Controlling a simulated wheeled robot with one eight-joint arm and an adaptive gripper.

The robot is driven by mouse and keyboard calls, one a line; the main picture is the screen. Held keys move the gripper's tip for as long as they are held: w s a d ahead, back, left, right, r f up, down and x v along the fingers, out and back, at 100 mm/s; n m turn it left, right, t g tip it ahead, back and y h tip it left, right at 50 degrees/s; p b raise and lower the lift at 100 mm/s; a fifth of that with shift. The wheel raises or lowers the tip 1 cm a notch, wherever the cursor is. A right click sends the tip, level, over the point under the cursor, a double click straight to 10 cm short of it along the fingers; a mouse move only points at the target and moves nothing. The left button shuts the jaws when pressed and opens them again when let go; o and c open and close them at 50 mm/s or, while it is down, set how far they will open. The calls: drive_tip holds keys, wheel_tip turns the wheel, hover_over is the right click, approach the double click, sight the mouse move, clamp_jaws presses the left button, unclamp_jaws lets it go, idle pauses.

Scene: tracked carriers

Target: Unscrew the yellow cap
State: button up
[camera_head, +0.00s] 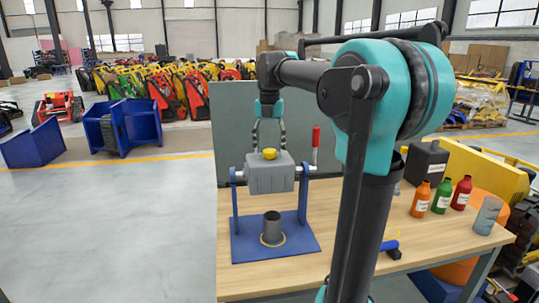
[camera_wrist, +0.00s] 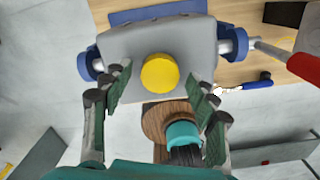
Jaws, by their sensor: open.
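The yellow cap (camera_head: 269,154) sits on top of a grey block (camera_head: 262,178) held on a shaft between two blue uprights. In the wrist view the cap (camera_wrist: 160,73) shows as a round yellow disc on the grey block (camera_wrist: 195,40). My gripper (camera_head: 269,145) is above the block, pointing down, with its fingers apart on either side of the cap in the head view. In the wrist view the gripper (camera_wrist: 157,85) is open and empty, and the fingertips look spread wider than the cap. I cannot tell the exact height of the fingertips over it.
The blue stand (camera_head: 300,242) bears a dark cup (camera_head: 272,226) below the block. A red-handled lever (camera_head: 316,138) rises at its right. A blue-handled tool (camera_head: 388,246), several bottles (camera_head: 442,194) and a black canister (camera_head: 426,162) are on the wooden table (camera_head: 235,279).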

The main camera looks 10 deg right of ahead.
drive_tip(key=m, duration=2.8)
drive_tip(key=shift+m, duration=0.4)
drive_tip(key=shift+c, duration=0.5)
drive_tip(key=c, duration=0.8)
drive_tip(key=n, duration=0.6)
drive_tip(key=shift+c, duration=0.2)
drive_tip(key=shift+r+n, duration=0.25)
drive_tip(key=shift+n, duration=1.05)
